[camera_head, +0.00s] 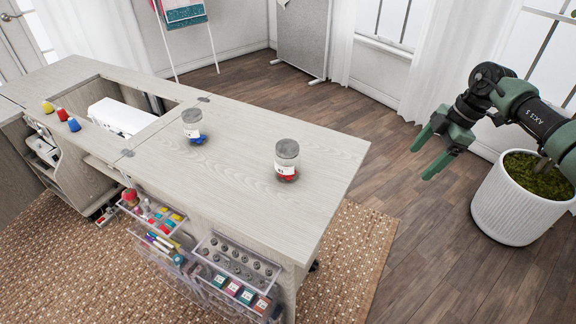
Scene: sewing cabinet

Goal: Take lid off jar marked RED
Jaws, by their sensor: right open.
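A clear jar (287,168) with red contents at its bottom and a white label stands upright on the cabinet top, towards its right end. The label's writing is too small to read. A grey lid (287,148) sits on it. A second jar (193,131) with blue contents and a grey lid (191,115) stands further left on the same top. My right gripper (421,156) is open and empty, in the air beyond the cabinet's right edge, well apart from both jars. My left gripper is not in view.
The pale wood cabinet top (240,190) is clear around the jars. A white sewing machine (122,117) lies in a recess at left, near coloured thread spools (62,114). Clear organisers (238,262) hang on the front. A potted plant (515,205) stands at right.

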